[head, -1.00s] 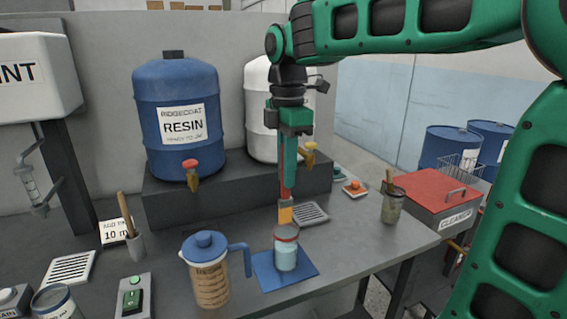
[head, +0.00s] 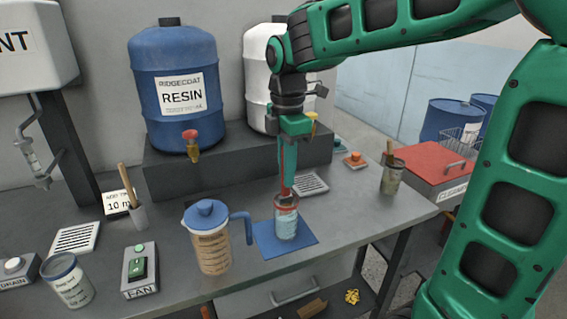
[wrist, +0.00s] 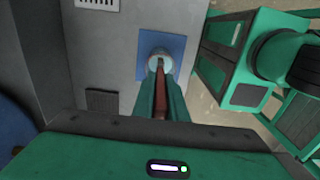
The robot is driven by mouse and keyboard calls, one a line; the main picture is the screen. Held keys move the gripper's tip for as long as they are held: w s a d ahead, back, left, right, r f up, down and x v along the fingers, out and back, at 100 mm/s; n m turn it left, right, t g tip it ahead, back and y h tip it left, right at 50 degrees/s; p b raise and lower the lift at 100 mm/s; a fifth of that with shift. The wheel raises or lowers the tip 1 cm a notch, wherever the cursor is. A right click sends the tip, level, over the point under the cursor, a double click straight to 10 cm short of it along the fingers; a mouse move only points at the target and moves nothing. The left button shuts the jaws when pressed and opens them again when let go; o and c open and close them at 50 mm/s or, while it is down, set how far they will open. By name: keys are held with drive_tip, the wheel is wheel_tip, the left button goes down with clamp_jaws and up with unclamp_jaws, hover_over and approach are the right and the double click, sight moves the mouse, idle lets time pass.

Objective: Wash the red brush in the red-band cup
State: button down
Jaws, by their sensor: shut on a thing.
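The red-band cup (head: 286,222) is clear with pale blue liquid in it and stands upright on a blue mat (head: 263,240). My gripper (head: 288,178) is above the cup and shut on the red brush (head: 285,190). The brush points down, and its lower end is inside the cup. In the wrist view the brush's reddish handle (wrist: 160,100) lies between the fingers and runs toward the cup (wrist: 158,58) on the blue mat. The bristles are hard to make out inside the cup.
A jug with a blue lid (head: 208,238) stands close left of the mat. Behind are a blue resin drum (head: 178,90) and a white drum (head: 257,75). A jar with a brush (head: 392,177) and a red-lidded cleaner box (head: 432,170) are at right.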

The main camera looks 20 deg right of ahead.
sight(285, 195)
drive_tip(key=shift+f, duration=2.15)
drive_tip(key=shift+a, duration=0.15)
